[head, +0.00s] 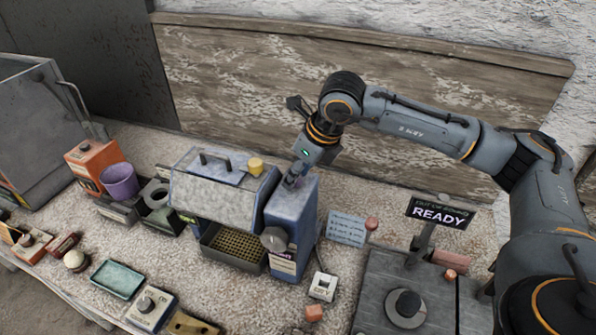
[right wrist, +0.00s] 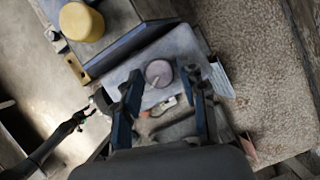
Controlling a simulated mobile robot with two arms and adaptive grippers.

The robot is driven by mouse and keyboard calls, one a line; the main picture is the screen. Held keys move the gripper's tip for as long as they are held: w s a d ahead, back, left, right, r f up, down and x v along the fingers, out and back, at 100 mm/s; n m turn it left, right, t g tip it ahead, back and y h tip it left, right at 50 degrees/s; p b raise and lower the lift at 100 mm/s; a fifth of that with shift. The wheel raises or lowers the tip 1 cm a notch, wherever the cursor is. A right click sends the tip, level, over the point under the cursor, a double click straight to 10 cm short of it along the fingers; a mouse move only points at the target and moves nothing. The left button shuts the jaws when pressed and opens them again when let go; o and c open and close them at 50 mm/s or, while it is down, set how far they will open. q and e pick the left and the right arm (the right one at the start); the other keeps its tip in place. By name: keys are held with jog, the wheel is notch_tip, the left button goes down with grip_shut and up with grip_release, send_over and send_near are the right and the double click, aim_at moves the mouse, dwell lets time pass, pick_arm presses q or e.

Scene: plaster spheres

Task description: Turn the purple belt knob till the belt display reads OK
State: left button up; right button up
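The purple knob (right wrist: 159,73) shows in the right wrist view as a round cap with a pale mark, on top of the blue tower (head: 294,207). In the head view my right gripper (head: 293,174) points down at the tower's top and hides the knob. In the right wrist view my right gripper (right wrist: 162,84) has its two fingers apart, one on each side of the knob, with gaps visible. A dark arm at the left of that view ends in a small claw, seemingly my left gripper (right wrist: 76,121); its fingers are too small to judge. I cannot read OK on any display.
The grey machine (head: 225,195) with a yellow knob (head: 255,164) stands left of the tower. A sign reading READY (head: 440,213) stands at right. A purple cup (head: 119,182), a green tray (head: 118,278) and a small grey switch box (head: 323,287) lie around on the bench.

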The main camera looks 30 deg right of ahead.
grip_shut()
jog(key=shift+f+n+y+b, duration=0.15)
jog(key=shift+n+y+b, duration=0.15)
jog(key=shift+n+b, duration=0.55)
jog(key=shift+w+d+n+g+y+b, duration=0.1)
jog(key=shift+n+g+y+b, duration=0.3)
jog(key=shift+n+b, duration=0.7)
jog(key=shift+n+g+y+b, duration=0.35)
jog(key=shift+n+b, duration=0.3)
jog(key=shift+n, duration=0.5)
jog(key=shift+w+r+n+g+b, duration=0.1)
jog(key=shift+n+g+b, duration=0.2)
jog(key=shift+n, duration=0.4)
jog(key=shift+w+r+n+g+b, duration=0.15)
jog(key=shift+n+g, duration=0.1)
jog(key=shift+n, duration=0.45)
jog(key=shift+s+d, duration=0.1)
